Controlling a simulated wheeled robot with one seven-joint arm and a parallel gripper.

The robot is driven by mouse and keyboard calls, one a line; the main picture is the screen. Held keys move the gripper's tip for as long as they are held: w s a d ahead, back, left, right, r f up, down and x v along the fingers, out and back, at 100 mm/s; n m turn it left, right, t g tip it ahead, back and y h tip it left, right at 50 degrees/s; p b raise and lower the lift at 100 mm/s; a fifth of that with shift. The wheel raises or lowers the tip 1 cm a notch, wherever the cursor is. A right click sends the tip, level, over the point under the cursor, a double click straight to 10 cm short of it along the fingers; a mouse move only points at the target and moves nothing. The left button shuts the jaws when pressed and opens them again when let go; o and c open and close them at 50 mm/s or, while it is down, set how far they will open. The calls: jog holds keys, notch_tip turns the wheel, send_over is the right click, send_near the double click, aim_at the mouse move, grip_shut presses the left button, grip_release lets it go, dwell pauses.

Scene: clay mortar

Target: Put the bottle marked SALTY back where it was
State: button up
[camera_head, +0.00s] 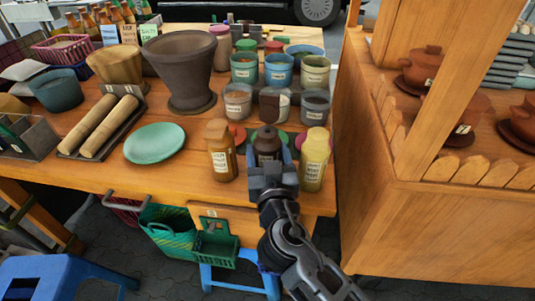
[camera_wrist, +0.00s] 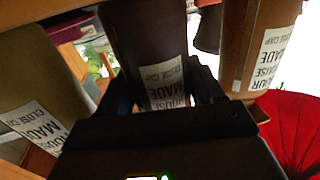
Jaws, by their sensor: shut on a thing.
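Three bottles stand in a row at the front right of the table. They are a brown bottle (camera_head: 221,152), a dark bottle (camera_head: 267,147) and a yellow-olive bottle (camera_head: 314,160). My gripper (camera_head: 271,168) is shut on the dark bottle, the middle one, which is upright. The wrist view shows the dark bottle (camera_wrist: 150,45) between the fingers (camera_wrist: 155,92), with the brown bottle (camera_wrist: 262,45) and the olive bottle (camera_wrist: 42,95) on either side. Each has a white label; I cannot read SALTY on any. Whether the dark bottle touches the table is hidden.
Coloured discs, including a red one (camera_head: 238,134) and a green one (camera_head: 270,132), lie behind the bottles. Several labelled cups (camera_head: 238,101) stand further back. A mortar (camera_head: 180,68) and green plate (camera_head: 154,143) are at left. The table edge is close in front.

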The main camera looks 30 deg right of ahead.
jog(key=shift+f, duration=0.1)
jog(key=o, duration=1.1)
jog(key=shift+s+a, duration=0.1)
jog(key=shift+s, duration=0.15)
jog(key=b+v, duration=0.2)
jog(key=v, duration=0.9)
jog(key=shift+s+a+b, duration=0.1)
jog(key=shift+s+b, duration=0.1)
jog(key=shift+b, duration=0.15)
